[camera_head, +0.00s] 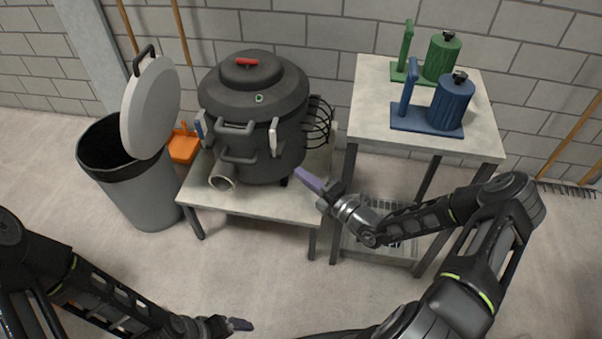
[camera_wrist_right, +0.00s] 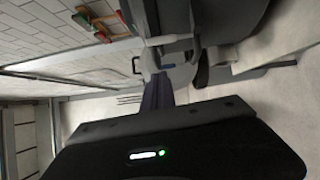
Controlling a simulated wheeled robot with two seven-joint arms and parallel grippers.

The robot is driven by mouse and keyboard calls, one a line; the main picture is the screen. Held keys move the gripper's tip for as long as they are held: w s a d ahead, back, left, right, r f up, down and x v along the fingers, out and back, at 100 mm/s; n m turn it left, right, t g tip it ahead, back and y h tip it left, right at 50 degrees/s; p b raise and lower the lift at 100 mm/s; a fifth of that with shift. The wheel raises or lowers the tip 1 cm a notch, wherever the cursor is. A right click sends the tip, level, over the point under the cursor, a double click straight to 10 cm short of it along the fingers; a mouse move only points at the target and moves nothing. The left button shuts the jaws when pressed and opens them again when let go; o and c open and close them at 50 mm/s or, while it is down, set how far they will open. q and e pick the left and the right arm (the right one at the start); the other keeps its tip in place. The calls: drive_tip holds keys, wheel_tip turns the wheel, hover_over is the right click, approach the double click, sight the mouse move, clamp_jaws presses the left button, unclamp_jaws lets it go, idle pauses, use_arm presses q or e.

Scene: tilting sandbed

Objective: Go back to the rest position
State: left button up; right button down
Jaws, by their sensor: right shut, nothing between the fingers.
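My right gripper (camera_head: 308,181) is shut and empty. In the head view it is just right of the dark grey pot-like machine (camera_head: 262,140), over the right edge of its low table (camera_head: 262,205). In the right wrist view its closed fingers (camera_wrist_right: 157,92) point up the picture toward the machine area. My left gripper (camera_head: 240,324) is low at the bottom middle of the head view, above the floor. It is seen small and from the side, so its jaw opening does not show clearly.
A tall table (camera_head: 376,100) with a green canister (camera_head: 442,57) and a blue canister (camera_head: 450,102) stands right of the machine, close to my right forearm. A grey bin (camera_head: 150,195) with a raised lid (camera_head: 152,108) stands at left. The floor in front is clear.

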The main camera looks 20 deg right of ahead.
idle(0.4)
drive_tip(key=s+a+f+n+g+y, duration=0.1)
drive_tip(key=s+a+f+n+g, duration=0.6)
drive_tip(key=s+n, duration=0.35)
drive_tip(key=s+a+f+n+g+y, duration=0.2)
drive_tip(key=s+a+f+n+g, duration=0.45)
drive_tip(key=s+n, duration=0.35)
drive_tip(key=s+f+n+g+h+p, duration=0.25)
drive_tip(key=s+n+h, duration=0.5)
drive_tip(key=n, duration=1.05)
drive_tip(key=a+r+n, duration=0.1)
drive_tip(key=n, duration=0.1)
drive_tip(key=s+a+r+n, duration=0.1)
drive_tip(key=n, duration=0.2)
drive_tip(key=a+r+n+y+p, duration=0.1)
drive_tip(key=r+n, duration=0.1)
drive_tip(key=n, duration=0.1)
drive_tip(key=shift+s+a, duration=0.1)
drive_tip(key=shift+s, duration=0.15)
